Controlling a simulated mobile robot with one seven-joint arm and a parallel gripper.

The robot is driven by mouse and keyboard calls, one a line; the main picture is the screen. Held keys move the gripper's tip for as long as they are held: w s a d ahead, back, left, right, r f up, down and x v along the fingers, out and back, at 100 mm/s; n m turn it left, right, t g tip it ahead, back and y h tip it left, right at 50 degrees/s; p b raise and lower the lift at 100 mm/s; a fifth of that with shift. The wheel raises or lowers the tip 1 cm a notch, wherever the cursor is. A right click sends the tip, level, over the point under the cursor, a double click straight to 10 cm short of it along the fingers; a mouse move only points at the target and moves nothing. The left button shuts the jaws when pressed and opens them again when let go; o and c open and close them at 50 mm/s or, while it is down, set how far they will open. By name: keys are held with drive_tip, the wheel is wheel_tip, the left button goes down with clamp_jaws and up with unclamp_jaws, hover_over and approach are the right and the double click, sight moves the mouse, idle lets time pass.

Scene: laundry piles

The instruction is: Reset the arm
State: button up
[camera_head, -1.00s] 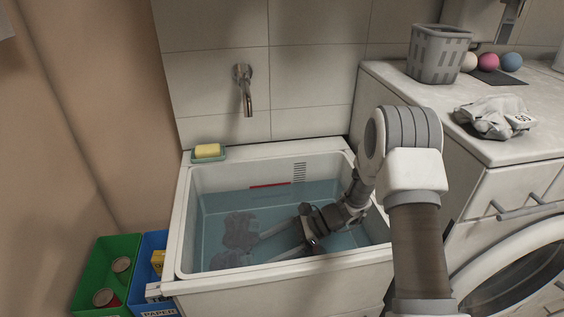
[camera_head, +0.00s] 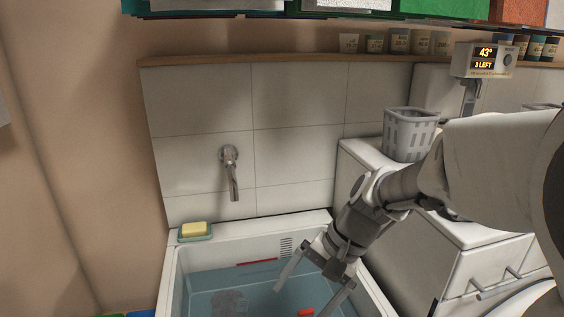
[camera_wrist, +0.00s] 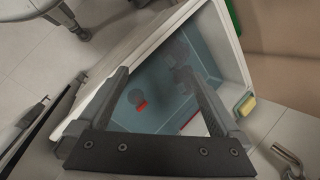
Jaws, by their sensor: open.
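My gripper (camera_head: 311,288) is open above the right part of the sink basin (camera_head: 172,283), its fingers spread and nothing between them. In the wrist view my gripper (camera_wrist: 165,80) also shows open, with the basin below and beyond its fingers. The basin holds bluish water. A dark grey cloth-like shape (camera_head: 229,302) lies in the water. A small red item (camera_head: 306,312) shows close to one fingertip; I cannot tell what it is.
A wall tap (camera_head: 232,175) and a yellow soap bar (camera_head: 194,229) are behind the basin. A grey basket (camera_head: 409,135) stands on the counter at right, near my arm. A small display (camera_head: 484,60) reads 43° and 3 LEFT. A shelf edge (camera_head: 300,58) runs along the wall.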

drive_tip(key=s+d+r+n+t+h+p, duration=0.4)
drive_tip(key=s+d+r+n+t+h, duration=0.1)
drive_tip(key=s+d+r, duration=0.5)
wheel_tip(320, 180, up, 2)
drive_tip(key=shift+s+r+n+t, duration=0.2)
drive_tip(key=shift+s+n+t, duration=0.2)
drive_tip(key=shift+t, duration=0.1)
drive_tip(key=shift+d, duration=0.1)
